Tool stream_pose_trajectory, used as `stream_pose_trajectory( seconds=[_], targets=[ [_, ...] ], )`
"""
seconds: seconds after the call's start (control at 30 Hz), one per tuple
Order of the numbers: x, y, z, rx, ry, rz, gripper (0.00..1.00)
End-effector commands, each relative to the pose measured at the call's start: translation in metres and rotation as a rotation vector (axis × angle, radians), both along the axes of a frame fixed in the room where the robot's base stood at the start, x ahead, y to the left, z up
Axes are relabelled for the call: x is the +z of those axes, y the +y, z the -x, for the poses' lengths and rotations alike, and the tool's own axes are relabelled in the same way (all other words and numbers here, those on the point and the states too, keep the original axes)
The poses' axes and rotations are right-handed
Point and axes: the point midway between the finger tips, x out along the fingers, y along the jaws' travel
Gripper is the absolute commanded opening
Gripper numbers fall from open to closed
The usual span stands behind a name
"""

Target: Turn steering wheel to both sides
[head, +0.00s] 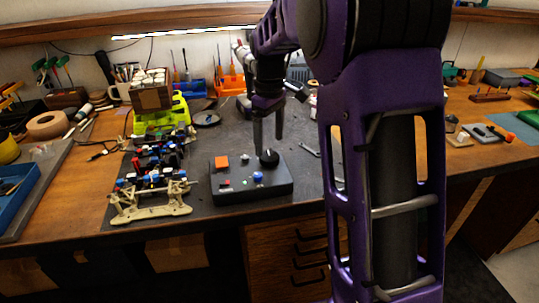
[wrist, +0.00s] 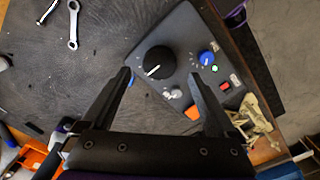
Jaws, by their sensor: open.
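A dark control box (head: 235,192) lies on the workbench. A large round black knob (head: 269,157) with a white pointer line stands on it; I take it to be the steering wheel. The knob also shows in the wrist view (wrist: 158,62), its line pointing down-left. My gripper (head: 268,140) is open and empty, pointing down just above the knob. In the wrist view its fingertips (wrist: 159,75) are spread on either side of the knob's lower edge, with no contact visible. The RC car chassis (head: 150,201), with beige front parts, stands left of the box; its front shows in the wrist view (wrist: 255,120).
The box also carries an orange square (head: 221,162), a blue knob (head: 258,177), a red switch (head: 225,184), a small silver knob (wrist: 173,93) and a lit green light (wrist: 214,69). Wrenches (head: 310,149) lie right of the box. A yellow-green stand (head: 165,116) is behind the car.

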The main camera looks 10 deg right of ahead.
Motion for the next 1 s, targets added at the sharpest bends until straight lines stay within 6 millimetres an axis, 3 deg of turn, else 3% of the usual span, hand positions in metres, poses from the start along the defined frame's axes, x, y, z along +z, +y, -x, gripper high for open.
stream_pose_trajectory(
  seconds=[0.1,0.23,0.67,1.0],
  targets=[
    [-0.022,0.0,0.001,0.0,0.001,0.0,0.93],
    [-0.037,0.0,0.0,0.0,0.001,0.0,0.93],
    [-0.045,0.0,0.0,-0.001,-0.001,0.0,0.91],
    [-0.044,0.0,0.0,-0.001,-0.001,0.0,0.3]
  ],
)
